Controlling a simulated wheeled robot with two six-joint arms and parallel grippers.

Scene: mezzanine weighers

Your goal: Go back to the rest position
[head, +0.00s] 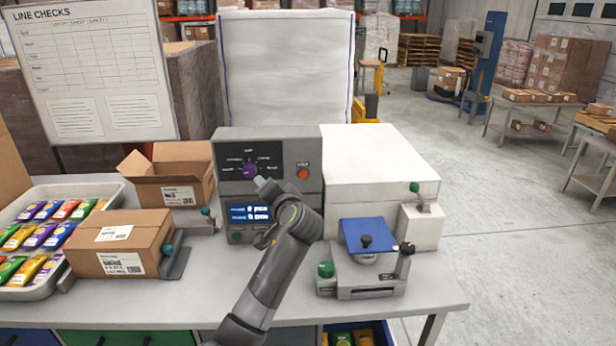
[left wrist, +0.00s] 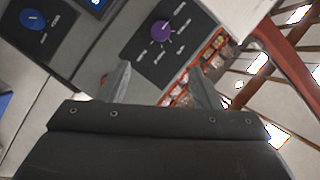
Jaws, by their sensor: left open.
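My left gripper (head: 262,184) is in front of the grey control box (head: 290,148), just below its purple knob (head: 250,171). In the left wrist view, my left gripper (left wrist: 160,84) has its two fingers spread apart with nothing between them. The purple knob (left wrist: 161,30) shows beyond the fingertips, apart from them, on a dark dial plate. My left arm reaches up from the lower edge of the head view and hides part of the box's lower front. My right gripper is not in view.
The bench (head: 440,291) holds an open carton (head: 180,163), a closed carton (head: 118,240), a tray (head: 25,293) of colourful packets, and a scale-like device with a blue plate (head: 368,234). A white box (head: 378,165) stands behind it. Open floor (head: 480,190) lies right of the bench.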

